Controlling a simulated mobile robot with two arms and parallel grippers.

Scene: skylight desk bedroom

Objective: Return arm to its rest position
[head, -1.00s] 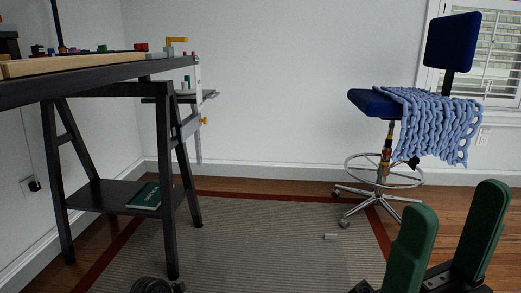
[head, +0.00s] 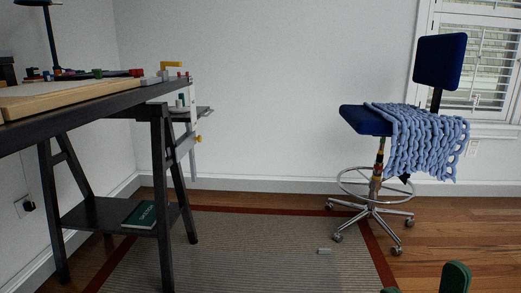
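My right gripper (head: 423,284) shows only as two green fingertips at the bottom right edge of the head view. The tips stand apart with a clear gap, and nothing shows between them; the rest of this gripper is below the frame. My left gripper is not in the view.
A black trestle desk (head: 95,115) with a wooden board (head: 60,97) stands at left, a green book (head: 140,214) on its lower shelf. A blue swivel chair (head: 365,120) with a knitted blanket (head: 425,140) stands at right.

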